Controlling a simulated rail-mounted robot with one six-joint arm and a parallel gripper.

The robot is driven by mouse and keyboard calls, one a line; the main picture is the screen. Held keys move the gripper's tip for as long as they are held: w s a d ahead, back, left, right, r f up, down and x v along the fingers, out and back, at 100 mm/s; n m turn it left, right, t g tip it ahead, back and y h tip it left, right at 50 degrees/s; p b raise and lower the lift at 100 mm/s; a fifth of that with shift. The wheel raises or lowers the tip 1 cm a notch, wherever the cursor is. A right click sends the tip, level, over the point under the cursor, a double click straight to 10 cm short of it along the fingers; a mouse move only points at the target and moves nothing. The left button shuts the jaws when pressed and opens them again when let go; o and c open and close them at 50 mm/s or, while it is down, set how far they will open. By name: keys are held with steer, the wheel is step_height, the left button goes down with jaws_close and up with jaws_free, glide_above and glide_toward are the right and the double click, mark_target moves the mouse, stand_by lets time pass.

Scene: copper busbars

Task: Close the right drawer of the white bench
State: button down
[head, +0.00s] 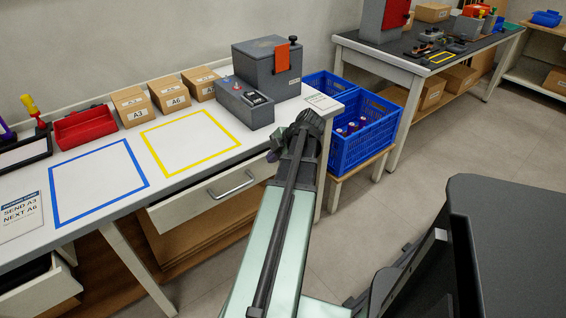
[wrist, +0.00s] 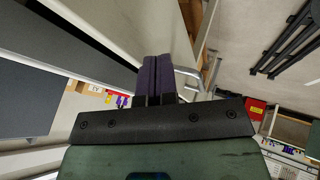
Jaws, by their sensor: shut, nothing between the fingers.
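The white bench (head: 103,150) stands along the wall in the head view. Its right drawer (head: 205,200) stands out from under the bench top, with a grey bar handle (head: 236,184) on its front. My gripper (head: 273,156) is at the right end of this drawer, by the bench's front edge, partly hidden by my wrist. In the wrist view my gripper's dark purple fingers (wrist: 155,77) are together and empty. A metal handle (wrist: 190,76) shows just beside them there. I cannot tell whether the fingers touch the drawer front.
A left drawer (head: 40,290) also stands open at the lower left. A grey machine with an orange flap (head: 268,68) stands on the bench's right end. Blue crates (head: 360,132) stand on a low wooden stand to the right. The floor (head: 420,165) beyond is clear.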

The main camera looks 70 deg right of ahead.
steer(key=shift+w+d, duration=0.2)
steer(key=shift+w, duration=0.15)
steer(key=shift+w+d+r, duration=0.1)
steer(key=shift+w+d, duration=0.7)
steer(key=shift+w, duration=0.3)
steer(key=s+a+r+p, duration=0.2)
steer(key=s+r+p, duration=0.6)
steer(key=s, duration=0.1)
steer(key=shift+s, duration=0.35)
